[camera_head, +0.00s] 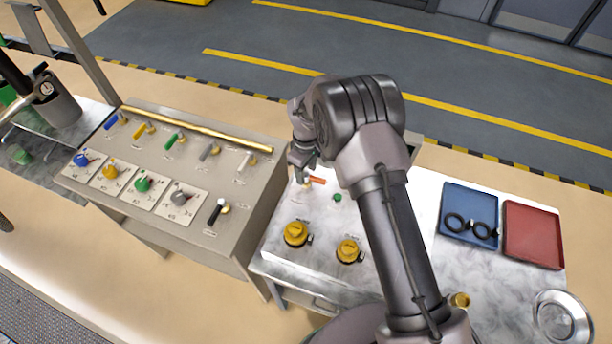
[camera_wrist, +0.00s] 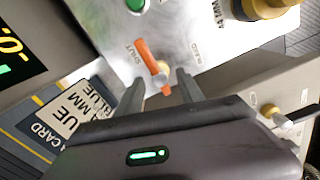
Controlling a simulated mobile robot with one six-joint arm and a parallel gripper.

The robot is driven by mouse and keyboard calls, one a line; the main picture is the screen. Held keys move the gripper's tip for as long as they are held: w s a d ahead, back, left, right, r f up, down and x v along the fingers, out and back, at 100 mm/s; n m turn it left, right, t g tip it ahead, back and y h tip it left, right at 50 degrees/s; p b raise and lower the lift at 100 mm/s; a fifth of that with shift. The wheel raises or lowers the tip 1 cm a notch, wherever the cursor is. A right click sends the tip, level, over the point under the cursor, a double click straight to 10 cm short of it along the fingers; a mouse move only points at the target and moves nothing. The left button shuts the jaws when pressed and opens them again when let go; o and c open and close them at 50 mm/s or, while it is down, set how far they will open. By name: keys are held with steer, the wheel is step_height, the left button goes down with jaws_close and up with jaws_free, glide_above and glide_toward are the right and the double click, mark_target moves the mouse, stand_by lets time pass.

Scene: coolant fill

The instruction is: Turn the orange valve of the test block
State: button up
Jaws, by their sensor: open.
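The orange valve (camera_head: 317,180) is a small lever on the pale test block, left of my forearm in the head view. In the wrist view the orange lever (camera_wrist: 146,52) turns on a brass hub, with its long end toward the top left, close beside the word SHUT (camera_wrist: 133,54). A second label (camera_wrist: 195,50) lies on its other side. My gripper (camera_wrist: 160,90) is open, its two fingers on either side of the lever's short lower end. I cannot tell whether they touch it. In the head view my gripper (camera_head: 301,168) is partly hidden by my wrist.
A green button (camera_head: 338,197) and yellow knobs (camera_head: 296,234) (camera_head: 348,250) are near the valve. A panel of coloured levers (camera_head: 175,140) stands to the left. A blue tray (camera_head: 455,200) with black rings and a red tray (camera_head: 533,235) lie to the right.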

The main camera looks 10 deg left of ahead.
mark_target(306, 174)
steer(key=shift+f, duration=1.5)
jaws_close()
